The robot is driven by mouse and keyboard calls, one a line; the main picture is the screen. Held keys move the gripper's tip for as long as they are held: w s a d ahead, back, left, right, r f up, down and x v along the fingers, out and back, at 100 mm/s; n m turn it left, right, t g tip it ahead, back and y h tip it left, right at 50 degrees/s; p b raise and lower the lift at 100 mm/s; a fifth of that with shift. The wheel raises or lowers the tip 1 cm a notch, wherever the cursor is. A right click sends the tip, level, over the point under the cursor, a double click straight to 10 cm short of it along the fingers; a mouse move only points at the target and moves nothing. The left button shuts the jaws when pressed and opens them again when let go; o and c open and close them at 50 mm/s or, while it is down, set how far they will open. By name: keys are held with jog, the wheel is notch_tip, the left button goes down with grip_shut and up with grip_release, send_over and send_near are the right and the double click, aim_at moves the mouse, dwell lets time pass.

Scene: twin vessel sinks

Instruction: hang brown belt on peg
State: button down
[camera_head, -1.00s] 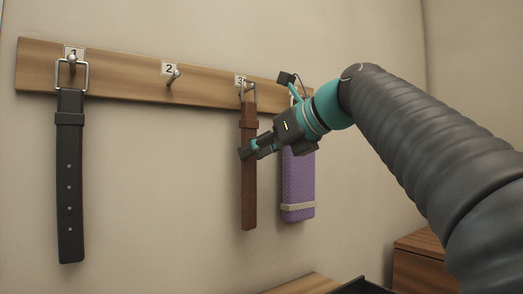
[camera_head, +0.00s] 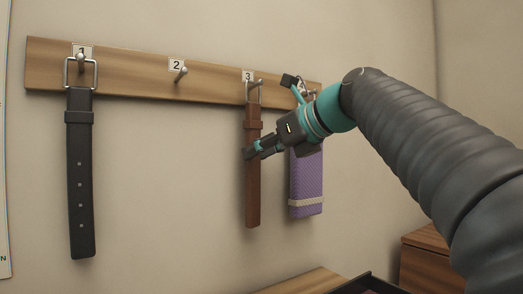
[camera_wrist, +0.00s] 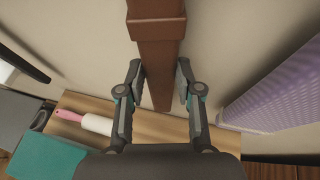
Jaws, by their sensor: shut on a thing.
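The brown belt (camera_head: 253,180) hangs upright, its metal buckle (camera_head: 254,92) at peg 3 (camera_head: 259,83). I cannot tell whether the buckle is around the peg or just in front of it. My gripper (camera_head: 249,153) is shut on the brown belt a little above mid-strap, coming from the right. In the wrist view the belt (camera_wrist: 158,60) runs down between my two fingers (camera_wrist: 158,88). The fingers hide part of the strap in the head view.
A black belt (camera_head: 80,170) hangs on peg 1. Peg 2 (camera_head: 180,74) is bare. A purple cloth (camera_head: 307,180) hangs at peg 4, close right of the brown belt. Below are a wooden surface (camera_head: 305,281) and a pink-handled roller (camera_wrist: 85,121).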

jog(key=shift+f, duration=0.2)
jog(key=c, duration=0.7)
grip_release()
jog(key=shift+w, duration=0.1)
